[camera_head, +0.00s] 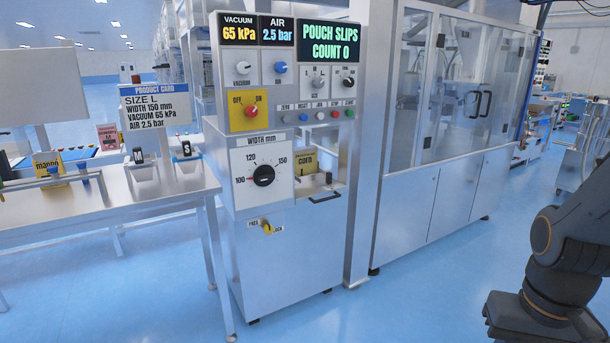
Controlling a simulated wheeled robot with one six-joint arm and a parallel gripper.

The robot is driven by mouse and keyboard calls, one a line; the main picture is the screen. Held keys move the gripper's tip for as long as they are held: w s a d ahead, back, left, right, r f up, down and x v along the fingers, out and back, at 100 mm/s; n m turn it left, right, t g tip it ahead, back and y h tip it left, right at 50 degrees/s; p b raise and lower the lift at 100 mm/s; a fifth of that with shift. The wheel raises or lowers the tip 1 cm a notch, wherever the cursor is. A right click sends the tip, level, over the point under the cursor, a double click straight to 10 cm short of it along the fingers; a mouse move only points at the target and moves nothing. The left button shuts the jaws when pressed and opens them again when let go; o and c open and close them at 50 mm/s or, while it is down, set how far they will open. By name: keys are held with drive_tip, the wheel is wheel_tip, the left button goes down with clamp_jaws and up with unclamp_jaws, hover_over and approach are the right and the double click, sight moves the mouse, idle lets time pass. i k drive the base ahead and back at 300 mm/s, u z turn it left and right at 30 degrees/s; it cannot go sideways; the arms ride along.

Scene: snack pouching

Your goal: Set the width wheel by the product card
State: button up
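The black width wheel (263,175) sits on a white dial plate (279,153) headed WIDTH mm, marked 100, 120 and 150. Its pointer is too small to read surely. The product card (156,107) at the left reads SIZE L, WIDTH 150 mm, VACUUM 65 kPa, AIR 2.5 bar. Below the dial is a yellow lever (267,228) between the words FREE and LOCK; which it points to is unclear. My gripper is out of view; only dark links of my arm show at the lower right, apart from the machine.
Displays above read vacuum 65 kPa (239,33), air 2.5 bar (277,33) and POUCH SLIPS COUNT 0 (330,44). A yellow OFF/ON switch plate (248,110) is above the dial. A steel table (110,202) stands left of the machine. Blue floor (430,295) in front is clear.

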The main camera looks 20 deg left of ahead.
sight(264, 175)
drive_tip(key=z, duration=0.05)
drive_tip(key=i, duration=0.75)
drive_tip(key=u, duration=0.65)
drive_tip(key=i, duration=0.55)
drive_tip(key=u, duration=0.45)
